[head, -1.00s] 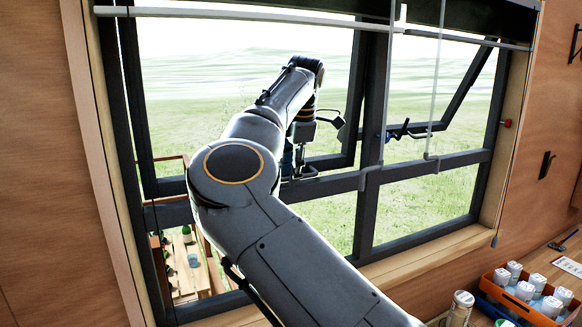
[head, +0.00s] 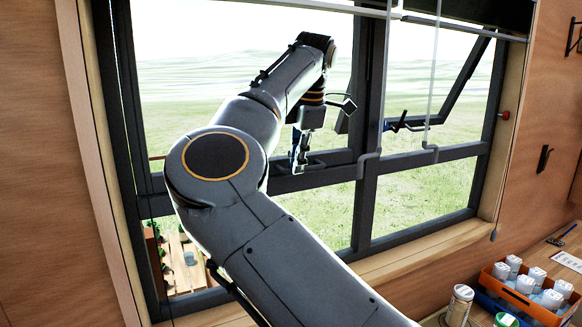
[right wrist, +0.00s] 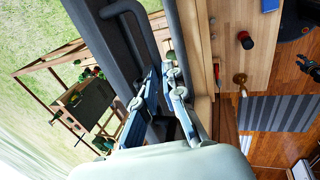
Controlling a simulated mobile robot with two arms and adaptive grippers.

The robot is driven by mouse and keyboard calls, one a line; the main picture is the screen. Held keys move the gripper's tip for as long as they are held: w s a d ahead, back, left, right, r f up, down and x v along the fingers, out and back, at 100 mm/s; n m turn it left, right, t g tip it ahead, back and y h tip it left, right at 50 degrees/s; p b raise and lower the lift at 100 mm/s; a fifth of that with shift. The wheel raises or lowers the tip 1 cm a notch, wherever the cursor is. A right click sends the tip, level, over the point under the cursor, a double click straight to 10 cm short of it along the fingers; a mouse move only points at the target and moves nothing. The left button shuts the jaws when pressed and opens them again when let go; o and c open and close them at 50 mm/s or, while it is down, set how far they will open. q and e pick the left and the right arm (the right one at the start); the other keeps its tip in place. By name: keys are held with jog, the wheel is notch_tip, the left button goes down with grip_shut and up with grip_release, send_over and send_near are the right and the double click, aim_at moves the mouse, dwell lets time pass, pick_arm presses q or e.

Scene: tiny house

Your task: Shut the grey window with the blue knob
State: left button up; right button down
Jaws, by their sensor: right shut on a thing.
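The grey window (head: 364,205) has a dark frame with two upper panes. Its right sash (head: 467,83) is tilted outward, open. A small blue knob (head: 387,126) shows on the dark handle at that sash's left side. My right gripper (head: 302,152) is at the lower rail of the left upper pane, left of the central post. In the right wrist view, its blue-padded fingers (right wrist: 161,84) are shut at a dark bent handle (right wrist: 140,18). The fingers hide the gripped end. My right arm covers part of the left pane. My left gripper is not in view.
A wooden sill (head: 400,255) runs below the window. An orange crate (head: 520,294) with white-capped jars and another jar (head: 460,303) stand at the lower right. Pale rods (head: 434,75) hang before the right pane. A red knob (head: 505,115) is on the right frame.

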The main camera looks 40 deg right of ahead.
jog(key=c, duration=1.4)
grip_release()
jog(key=shift+s+a, duration=0.1)
jog(key=shift+s, duration=0.1)
jog(key=d+v, duration=0.1)
jog(key=v, duration=1.1)
jog(key=shift+a, duration=0.45)
